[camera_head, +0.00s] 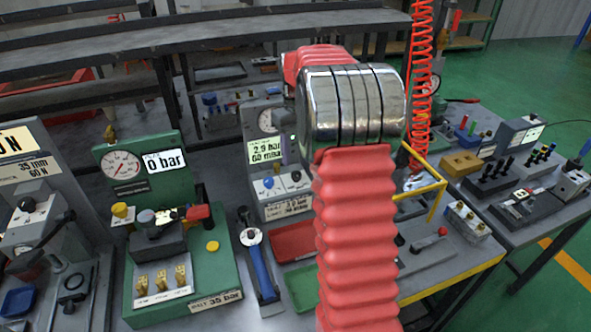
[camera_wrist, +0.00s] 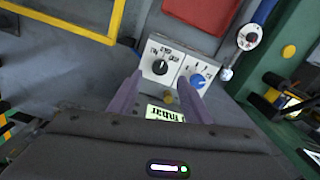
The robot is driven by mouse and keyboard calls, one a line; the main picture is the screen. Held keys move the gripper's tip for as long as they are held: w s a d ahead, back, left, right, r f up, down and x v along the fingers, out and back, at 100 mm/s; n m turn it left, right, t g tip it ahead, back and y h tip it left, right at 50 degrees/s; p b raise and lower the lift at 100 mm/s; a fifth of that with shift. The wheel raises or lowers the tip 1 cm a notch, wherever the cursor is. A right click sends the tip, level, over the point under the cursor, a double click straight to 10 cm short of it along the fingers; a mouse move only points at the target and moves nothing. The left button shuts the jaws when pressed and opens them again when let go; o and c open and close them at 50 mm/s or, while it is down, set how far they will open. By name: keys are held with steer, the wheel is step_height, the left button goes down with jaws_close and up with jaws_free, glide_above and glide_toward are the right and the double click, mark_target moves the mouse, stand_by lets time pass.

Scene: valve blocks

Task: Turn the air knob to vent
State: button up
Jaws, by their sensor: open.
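The middle station has a white control panel with a blue knob (camera_head: 268,183) and a black knob (camera_head: 296,177). Its display (camera_head: 265,150) reads about 2.9 bar and 60 mbar. In the wrist view, turned round, the black knob (camera_wrist: 161,67) is on the left and the blue knob (camera_wrist: 197,81) on the right. The knob labels are too small to read, so I cannot tell which is the air knob. My gripper (camera_wrist: 160,76) is open, its purple fingers pointing at the panel. The black knob appears between the fingertips, contact unclear. My red arm hides most of the gripper in the head view.
A green station (camera_head: 165,265) with gauge and 0 bar display stands left. A blue-handled tool (camera_head: 260,265), red tray (camera_head: 297,248) and green tray (camera_head: 301,285) lie in front. A yellow frame (camera_head: 437,200) stands right, near a coiled red hose (camera_head: 420,90).

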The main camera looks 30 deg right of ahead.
mark_target(296, 174)
step_height(296, 174, down, 7)
steer(key=shift+r, duration=0.2)
steer(key=shift+c, duration=0.3)
steer(key=c, duration=1)
steer(key=shift+m, duration=0.4)
steer(key=m, duration=0.4)
steer(key=shift+m, duration=2)
